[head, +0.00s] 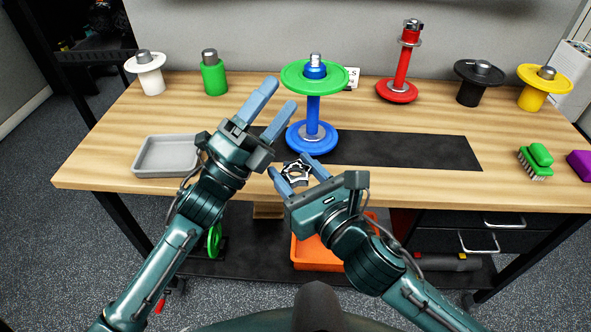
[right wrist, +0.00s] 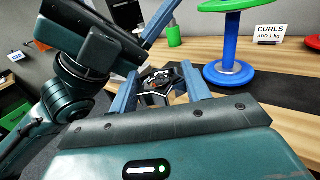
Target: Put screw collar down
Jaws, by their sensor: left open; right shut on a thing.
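The screw collar (head: 296,174) is a small silver and black star-shaped ring. My right gripper (head: 289,163) is shut on it near the table's front edge, just in front of the black mat. In the right wrist view the collar (right wrist: 160,86) sits between the two blue-grey fingers (right wrist: 160,84). I cannot tell whether it touches the table.
A grey tray (head: 168,155) lies at the left on the wooden table (head: 120,130). White, green, red, black and yellow pieces line the back. A green brush (head: 536,160) and a purple block (head: 580,163) lie at the right. The black mat (head: 420,150) is clear on its right.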

